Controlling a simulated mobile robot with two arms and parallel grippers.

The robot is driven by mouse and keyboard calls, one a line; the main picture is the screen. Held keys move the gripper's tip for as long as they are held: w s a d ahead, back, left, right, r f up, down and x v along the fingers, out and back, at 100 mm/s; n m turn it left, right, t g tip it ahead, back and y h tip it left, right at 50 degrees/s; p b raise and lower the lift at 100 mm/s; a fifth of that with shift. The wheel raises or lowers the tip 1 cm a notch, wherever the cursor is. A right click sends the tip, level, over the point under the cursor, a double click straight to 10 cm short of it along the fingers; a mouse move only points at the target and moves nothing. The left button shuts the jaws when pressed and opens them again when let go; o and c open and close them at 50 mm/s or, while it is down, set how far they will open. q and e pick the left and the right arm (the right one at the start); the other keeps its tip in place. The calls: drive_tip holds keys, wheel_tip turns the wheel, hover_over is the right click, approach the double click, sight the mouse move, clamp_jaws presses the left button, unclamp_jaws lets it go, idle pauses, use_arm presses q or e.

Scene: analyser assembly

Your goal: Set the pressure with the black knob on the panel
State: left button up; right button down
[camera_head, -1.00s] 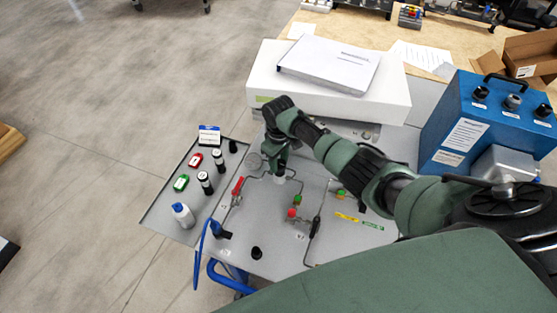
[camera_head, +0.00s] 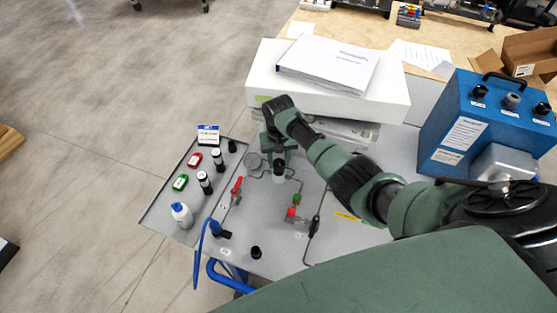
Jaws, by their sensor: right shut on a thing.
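The panel (camera_head: 270,217) is a grey plate with thin pipes and small fittings, in the middle of the head view. My right gripper (camera_head: 279,163) comes down onto its upper part and is shut on the black knob (camera_head: 279,168). The knob sits on top of a pale upright cylinder (camera_head: 279,178). The fingers and wrist hide part of the knob, so its turn position cannot be read. A round gauge (camera_head: 254,161) is just left of the gripper. My left gripper is not in view.
A red-handled valve (camera_head: 237,186), red and green fittings (camera_head: 293,212) and a separate black cap (camera_head: 256,252) are on the panel. A tray (camera_head: 160,212) with bottles is at left. A white box (camera_head: 262,82) stands behind; a blue case (camera_head: 450,105) is at right.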

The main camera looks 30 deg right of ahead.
sight(279, 162)
idle(0.5)
drive_tip(key=c, duration=0.9)
unclamp_jaws()
drive_tip(key=shift+r+b, duration=0.75)
drive_tip(key=shift+r, duration=3.15)
